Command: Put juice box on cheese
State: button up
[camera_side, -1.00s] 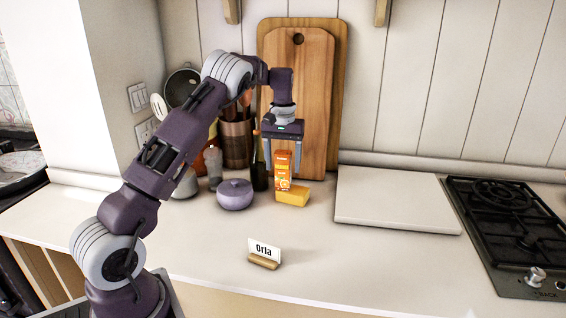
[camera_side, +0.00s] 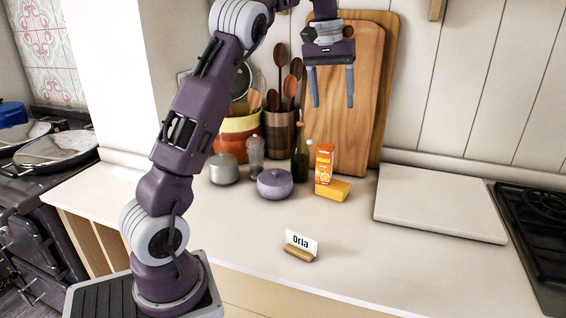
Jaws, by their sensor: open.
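The orange juice box (camera_side: 324,164) stands upright and appears to rest on the left end of the yellow cheese block (camera_side: 335,191). The cheese lies flat on the counter in front of the wooden boards. My gripper (camera_side: 332,103) is open and empty, its fingers pointing down. It is well above the juice box in the picture and apart from it.
Left of the cheese stand a dark bottle (camera_side: 300,163), a purple lidded pot (camera_side: 275,184), a glass shaker (camera_side: 255,154) and a utensil holder (camera_side: 279,131). Wooden boards (camera_side: 352,95) lean behind. A name card (camera_side: 301,243) stands in front. A white slab (camera_side: 437,205) lies right.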

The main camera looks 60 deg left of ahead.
jog(key=s+d+r+m+t, duration=0.15)
jog(key=s+d+r, duration=0.25)
jog(key=s+d, duration=0.6)
jog(key=s+d+f+m+t, duration=0.1)
jog(key=s+d+f+m, duration=0.2)
jog(key=s, duration=0.6)
jog(key=s+d+f+m+t, duration=0.1)
jog(key=s+d+f+m, duration=0.3)
jog(key=s+d+f, duration=0.3)
jog(key=s+d, duration=0.2)
jog(key=shift+s+d+f, duration=0.2)
jog(key=shift+d+f, duration=0.1)
jog(key=shift+f, duration=0.05)
